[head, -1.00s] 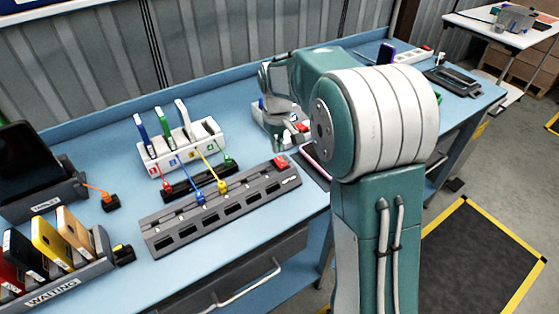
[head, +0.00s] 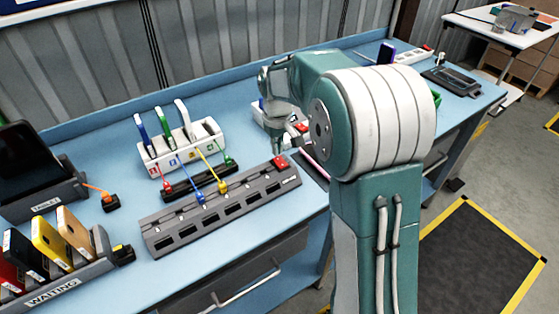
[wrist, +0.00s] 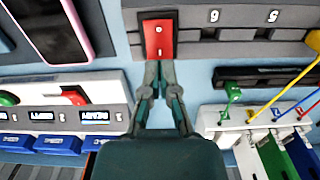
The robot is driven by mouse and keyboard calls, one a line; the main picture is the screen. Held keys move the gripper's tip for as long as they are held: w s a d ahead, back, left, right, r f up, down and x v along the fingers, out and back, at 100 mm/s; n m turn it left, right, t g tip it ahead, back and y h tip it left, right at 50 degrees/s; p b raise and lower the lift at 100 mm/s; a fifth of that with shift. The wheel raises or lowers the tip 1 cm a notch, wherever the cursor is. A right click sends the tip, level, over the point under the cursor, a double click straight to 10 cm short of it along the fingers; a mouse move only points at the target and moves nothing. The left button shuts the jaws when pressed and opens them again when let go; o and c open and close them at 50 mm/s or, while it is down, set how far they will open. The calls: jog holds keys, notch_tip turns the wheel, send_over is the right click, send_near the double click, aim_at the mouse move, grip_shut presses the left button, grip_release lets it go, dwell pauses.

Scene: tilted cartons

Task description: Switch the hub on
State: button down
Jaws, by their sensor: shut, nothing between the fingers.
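The hub is a long grey strip (head: 215,222) with a row of slots and numbered positions on the blue bench. Its red rocker switch (head: 281,162) sits at the right end. In the wrist view the red switch (wrist: 159,36) shows 0 and I marks, and part of the hub (wrist: 238,48) lies beside it. My gripper (head: 281,148) is shut and empty, pointing down at the switch. In the wrist view my gripper's fingertips (wrist: 158,66) are at the switch's near edge. I cannot tell whether they touch it.
A white rack (head: 185,148) with coloured upright plugs stands behind the hub, with coloured cables beside it. A white device with small displays (wrist: 60,105) and a pink-edged phone (wrist: 60,28) are close to my gripper. A tablet stand (head: 50,195) and waiting phones (head: 55,245) are at left.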

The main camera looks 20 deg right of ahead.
aim_at(277, 158)
jog(key=shift+f, duration=1)
dwell(0.5)
jog(key=shift+r, duration=3.55)
